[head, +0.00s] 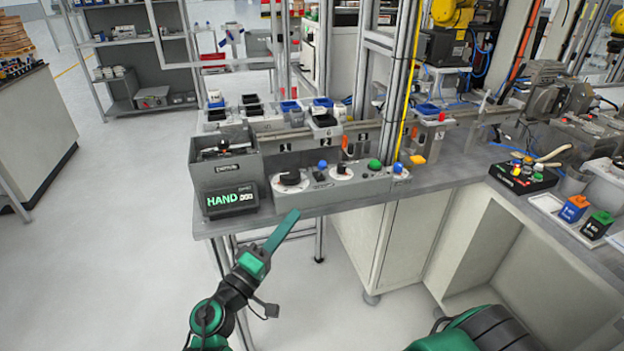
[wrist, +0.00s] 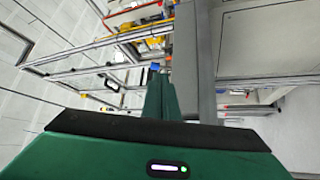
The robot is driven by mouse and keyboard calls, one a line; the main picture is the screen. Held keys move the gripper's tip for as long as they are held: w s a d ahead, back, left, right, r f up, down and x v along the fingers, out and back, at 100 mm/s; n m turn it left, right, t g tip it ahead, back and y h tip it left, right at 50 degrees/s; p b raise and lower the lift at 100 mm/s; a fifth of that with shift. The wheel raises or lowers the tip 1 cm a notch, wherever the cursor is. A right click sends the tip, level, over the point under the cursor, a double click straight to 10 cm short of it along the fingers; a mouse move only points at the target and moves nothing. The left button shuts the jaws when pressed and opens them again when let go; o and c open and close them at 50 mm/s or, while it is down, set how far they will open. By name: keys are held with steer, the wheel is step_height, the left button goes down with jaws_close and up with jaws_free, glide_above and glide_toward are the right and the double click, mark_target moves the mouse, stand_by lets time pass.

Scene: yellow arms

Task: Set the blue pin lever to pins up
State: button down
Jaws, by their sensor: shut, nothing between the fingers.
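A grey control panel (head: 345,186) stands on the bench's front edge. It carries a blue knob (head: 322,164) left of centre and another blue knob (head: 397,168) at its right end. I cannot tell for sure which is the pin lever, or its setting. My gripper (head: 294,213) is shut and empty, in front of and below the panel, apart from it. In the wrist view, the shut fingers (wrist: 161,95) point up the picture, and a small blue knob (wrist: 155,66) shows just beyond their tips.
A black dial (head: 290,178) and a green knob (head: 375,164) sit on the same panel. A display reading HAND (head: 230,199) and a grey bin (head: 224,168) stand to its left. Small trays stand behind. The floor at left is clear.

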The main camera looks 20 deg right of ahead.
mark_target(319, 167)
steer(key=shift+s+a+r+n+t, duration=0.15)
steer(key=shift+a+t, duration=0.15)
steer(key=shift+a, duration=0.2)
steer(key=shift+s+a+n+t, duration=0.15)
steer(key=shift+a+t, duration=0.15)
steer(key=shift+a, duration=0.15)
steer(key=shift+w, duration=0.1)
steer(key=x, duration=1.4)
steer(key=shift+a, duration=0.1)
steer(key=shift+y, duration=0.3)
